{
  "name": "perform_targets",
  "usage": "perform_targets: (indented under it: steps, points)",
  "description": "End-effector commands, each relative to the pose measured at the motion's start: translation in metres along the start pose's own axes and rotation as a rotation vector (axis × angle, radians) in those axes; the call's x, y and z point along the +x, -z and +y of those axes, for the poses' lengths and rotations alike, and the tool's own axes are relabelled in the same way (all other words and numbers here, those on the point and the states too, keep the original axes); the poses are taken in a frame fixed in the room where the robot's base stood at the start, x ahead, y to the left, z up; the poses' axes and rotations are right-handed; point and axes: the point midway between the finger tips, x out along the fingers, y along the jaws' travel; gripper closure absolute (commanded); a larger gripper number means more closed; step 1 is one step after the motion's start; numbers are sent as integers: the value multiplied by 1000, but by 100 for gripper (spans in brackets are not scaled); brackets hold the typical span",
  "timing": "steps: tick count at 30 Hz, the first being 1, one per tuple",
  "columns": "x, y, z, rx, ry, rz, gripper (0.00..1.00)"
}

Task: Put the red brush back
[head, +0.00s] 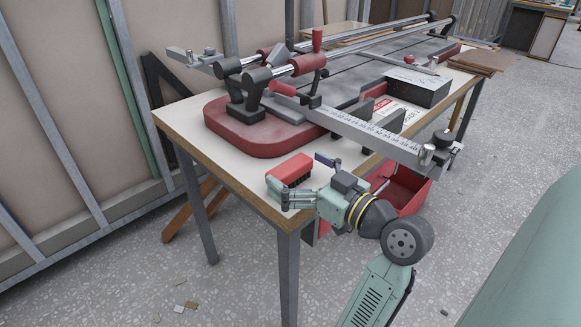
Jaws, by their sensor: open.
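The red brush (290,171) lies on the near end of the white-topped workbench, red back up, with dark bristles below it on the side toward me. My gripper (303,179) is at the right of the brush, with its fingers spread. One finger is at the near side of the brush and the other is beyond its right end. The fingers look very close to the brush; I cannot tell whether they touch it. The brush's lower right part is partly hidden by my gripper.
A red-based cutting machine (262,135) with rails and a ruler bar (365,133) stands behind the brush. A red open bin (404,190) hangs at the bench's right side. The white bench top (190,120) is clear at the left. Scraps lie on the floor.

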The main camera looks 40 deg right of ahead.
Motion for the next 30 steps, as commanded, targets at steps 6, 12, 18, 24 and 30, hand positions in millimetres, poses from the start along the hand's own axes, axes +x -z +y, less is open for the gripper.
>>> perform_targets:
  steps: [6,12,18,24,30]
  points:
    - [-50,-2,1,-3,-5,1,0]
    - [-85,-1,1,-2,-4,1,0]
    - [-100,0,0,-1,-1,1,0]
    - [-101,0,0,-1,0,0,0]
    - [-100,0,0,0,0,0,0]
